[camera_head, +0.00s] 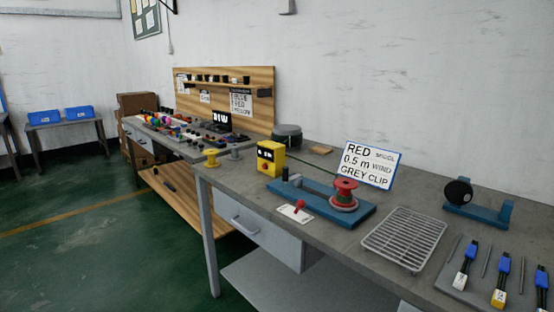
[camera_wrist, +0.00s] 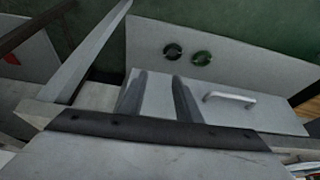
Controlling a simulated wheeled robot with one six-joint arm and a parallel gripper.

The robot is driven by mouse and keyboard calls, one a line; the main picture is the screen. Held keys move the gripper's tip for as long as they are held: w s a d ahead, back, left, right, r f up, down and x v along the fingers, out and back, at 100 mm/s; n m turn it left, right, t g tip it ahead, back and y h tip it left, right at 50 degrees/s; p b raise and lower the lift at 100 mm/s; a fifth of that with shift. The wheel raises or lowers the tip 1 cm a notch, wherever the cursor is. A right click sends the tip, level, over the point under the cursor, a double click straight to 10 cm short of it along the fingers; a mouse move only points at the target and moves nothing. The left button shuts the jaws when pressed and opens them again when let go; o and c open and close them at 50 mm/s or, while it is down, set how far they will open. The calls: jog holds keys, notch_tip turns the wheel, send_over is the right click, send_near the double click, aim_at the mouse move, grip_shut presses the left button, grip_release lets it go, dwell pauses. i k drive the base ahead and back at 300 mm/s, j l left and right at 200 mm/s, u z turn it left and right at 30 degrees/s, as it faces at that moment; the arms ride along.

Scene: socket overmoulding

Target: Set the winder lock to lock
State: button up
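The winder has a blue base (camera_head: 330,203) on the grey bench, with a red spool (camera_head: 345,190) standing at its right end. At the front of the winder lies a small white plate (camera_head: 291,214) with a red lever (camera_head: 299,204), which looks like the winder lock. The markings on the plate are too small to read, so I cannot tell which setting the lever is at. My gripper (camera_wrist: 158,77) shows only in the wrist view. Its two dark fingers are apart with nothing between them, in front of a grey drawer front. The winder and lever do not show there.
A yellow box (camera_head: 270,158) stands behind the winder's left end. A sign (camera_head: 368,165) stands behind the spool. A wire rack (camera_head: 404,239) lies to the right, then a second blue stand (camera_head: 478,210) and blue-ended cables (camera_head: 501,275). A drawer handle (camera_wrist: 229,97) protrudes near my gripper.

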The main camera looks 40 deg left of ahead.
aim_at(300, 203)
jog(key=u, duration=1.6)
